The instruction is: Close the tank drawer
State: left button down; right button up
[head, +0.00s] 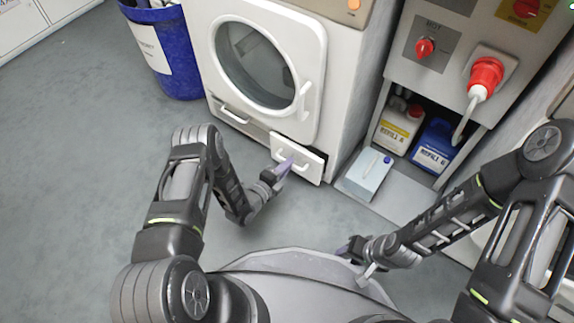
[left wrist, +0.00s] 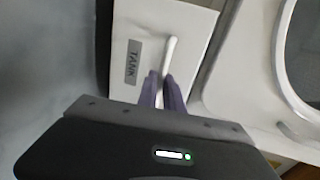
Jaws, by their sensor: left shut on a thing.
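The tank drawer (head: 303,160) is a white front with a bar handle, low at the right of the white dryer-like machine (head: 262,65). It stands out from the machine's face, pulled open. In the left wrist view its front (left wrist: 133,45) carries a TANK label and a white handle (left wrist: 170,52). My left gripper (head: 286,166) is at the handle; its purple fingers (left wrist: 161,90) are shut around the lower part of the handle. My right gripper (head: 350,252) is away from the drawer, low over the grey rounded surface; its finger opening is too small to tell.
Yellow-labelled (head: 398,125) and blue (head: 434,147) canisters sit in the cabinet recess. A blue bin (head: 172,50) stands left of the machine. The floor at left is clear.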

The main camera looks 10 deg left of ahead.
aim_at(295, 157)
pick_arm(q)
jog(key=b+x, duration=0.1)
jog(key=x, duration=0.1)
jog(key=r+x, duration=0.1)
jog(key=x, duration=0.1)
jog(key=shift+w+f+b, duration=0.1)
jog(key=shift+b, duration=0.3)
jog(key=c, duration=1.5)
grip_release()
